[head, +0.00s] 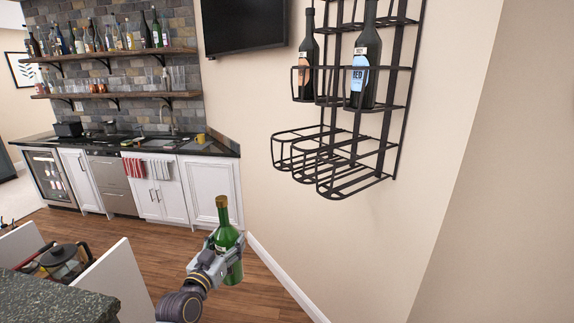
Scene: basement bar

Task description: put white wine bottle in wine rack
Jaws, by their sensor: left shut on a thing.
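A green wine bottle (226,235) with a tan top stands nearly upright in my left gripper (224,248), at the lower middle of the head view. The gripper is shut around the bottle's body, and its fingers hide part of it. A black wire wine rack (392,120) hangs on the wall at the upper right. Two dark bottles stand in its upper row, one with an orange label (305,75) and one with a blue label (366,65). The lower baskets (330,170) look empty. The held bottle is below and left of the rack, apart from it. My right gripper does not show.
A dark stone counter edge (50,298) is at the lower left, beside an open white drawer (115,285) with a pot in it. A bar counter (160,145) and bottle shelves (115,92) are at the back. The space before the rack is clear.

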